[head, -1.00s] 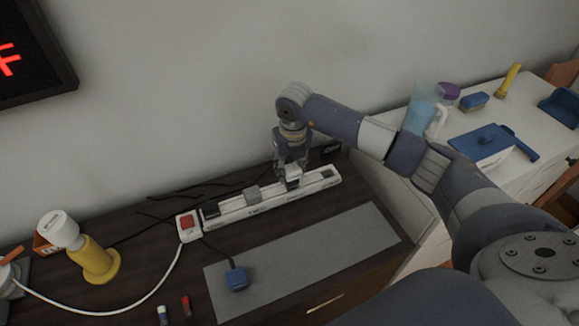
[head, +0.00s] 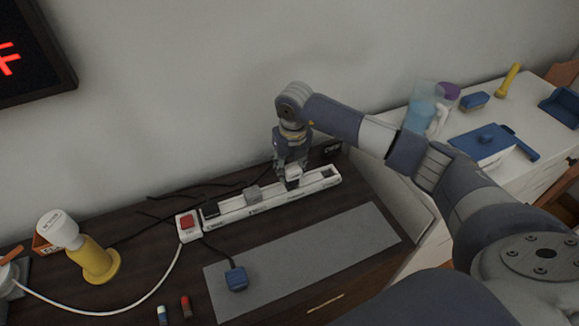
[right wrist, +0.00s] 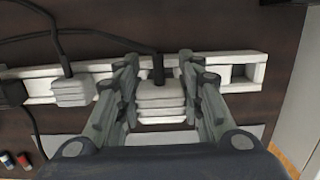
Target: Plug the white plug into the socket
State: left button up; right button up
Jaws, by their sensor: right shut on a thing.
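The white plug (right wrist: 160,103) sits between the two fingers of my right gripper (right wrist: 163,95), which is shut on it. In the head view the white plug (head: 293,171) is at the power strip (head: 268,200), toward its right part, below my right gripper (head: 290,172). The plug is over or against the strip; I cannot tell whether its pins are in a socket. My left gripper is not in view.
A grey plug (head: 252,193) and a black plug (head: 210,209) are on the strip, near its red switch (head: 187,221). A yellow lamp (head: 95,262) stands left. Dark cables run behind the strip.

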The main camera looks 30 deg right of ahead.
aim_at(292, 167)
jog(key=shift+f+b, duration=1.1)
jog(key=shift+f, duration=0.35)
jog(key=o, duration=1.2)
jog(key=shift+c, duration=0.2)
jog(key=shift+r, duration=0.25)
jog(key=r, duration=0.4)
jog(key=s+r, duration=0.1)
jog(key=r, duration=0.6)
jog(key=shift+s+r, duration=0.25)
jog(key=shift+r, duration=0.05)
